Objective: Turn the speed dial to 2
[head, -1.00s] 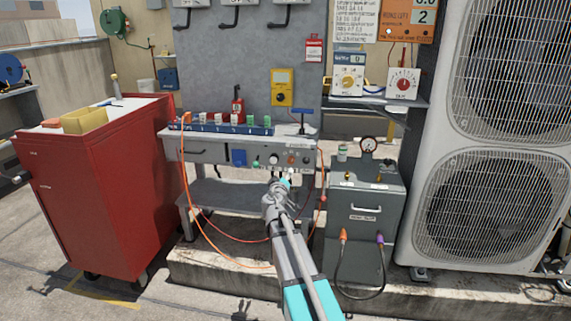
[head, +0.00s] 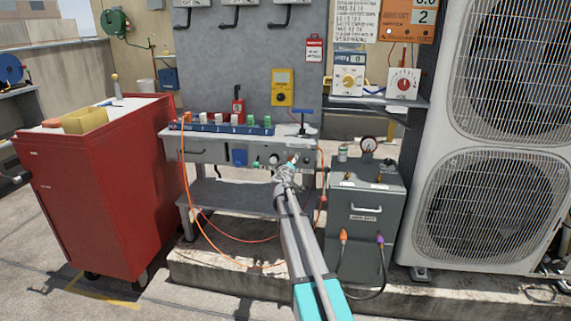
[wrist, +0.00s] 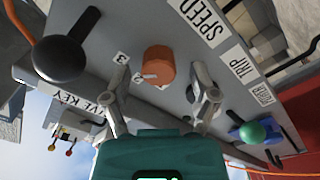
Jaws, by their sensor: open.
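The speed dial is a round orange knob (wrist: 159,63) on the grey panel in the wrist view, near the label SPEED. My gripper (wrist: 164,82) is open, one finger on each side below the dial, and holds nothing. I cannot tell whether a finger touches the dial.
A black knob (wrist: 68,52) is left of the dial in the wrist view; a green ball knob (wrist: 252,132) is at right, by a TRIP label (wrist: 240,64). An orange hose (head: 184,200) hangs before the bench. A grey cabinet (head: 365,215) stands to the right.

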